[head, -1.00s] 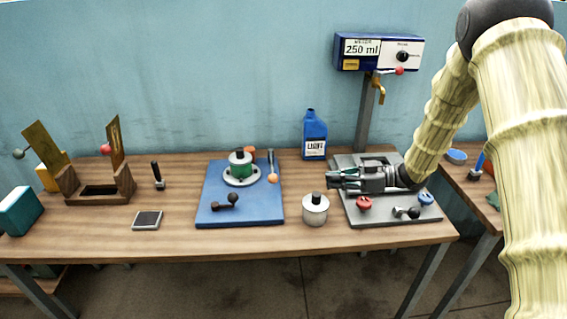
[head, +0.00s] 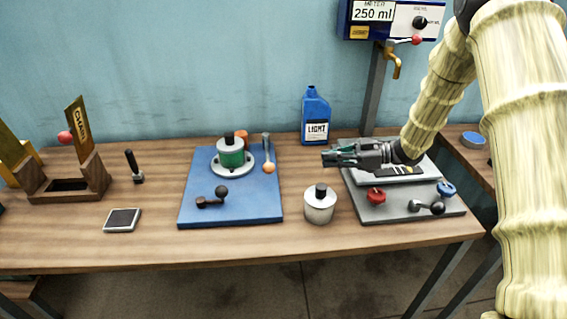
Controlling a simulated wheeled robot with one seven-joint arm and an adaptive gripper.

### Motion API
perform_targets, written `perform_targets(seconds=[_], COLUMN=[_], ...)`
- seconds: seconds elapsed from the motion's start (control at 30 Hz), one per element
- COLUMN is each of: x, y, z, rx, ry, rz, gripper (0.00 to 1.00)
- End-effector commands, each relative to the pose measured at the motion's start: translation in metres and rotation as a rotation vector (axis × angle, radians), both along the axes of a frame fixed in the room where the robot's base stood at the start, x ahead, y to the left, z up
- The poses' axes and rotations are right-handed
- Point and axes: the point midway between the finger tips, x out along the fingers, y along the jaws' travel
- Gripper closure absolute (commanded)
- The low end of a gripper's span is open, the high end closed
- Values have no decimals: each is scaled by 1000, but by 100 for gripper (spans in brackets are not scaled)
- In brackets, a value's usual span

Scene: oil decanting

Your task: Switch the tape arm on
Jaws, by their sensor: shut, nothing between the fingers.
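A blue board (head: 232,207) lies on the bench. On it stand a green spool with pale flanges (head: 230,158), a thin lever with an orange ball (head: 268,160) and a dark crank with a round knob (head: 212,198). Nothing in view is labelled as the tape arm, so I cannot tell which part it is. My gripper (head: 332,157) is shut and empty, pointing left above the left edge of the grey plate. It is to the right of the orange-balled lever and apart from it.
A grey plate (head: 400,207) with red and blue knobs is under my wrist. A metal canister (head: 320,206) stands between the boards. A blue bottle (head: 316,117) stands behind, near the meter post (head: 376,95).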

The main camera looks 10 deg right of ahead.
Motion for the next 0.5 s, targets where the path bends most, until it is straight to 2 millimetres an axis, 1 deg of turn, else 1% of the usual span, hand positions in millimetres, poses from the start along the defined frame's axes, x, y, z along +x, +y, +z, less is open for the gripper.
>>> perform_targets(seconds=[0.13, 0.23, 0.37, 0.5], x=[0, 2, 5, 9], y=[3, 11, 28, 50], z=[0, -2, -4, -9], rx=[0, -1, 0, -1], ry=[0, 1, 1, 2], rz=[0, 1, 2, 3], gripper=[100, 100, 100, 100])
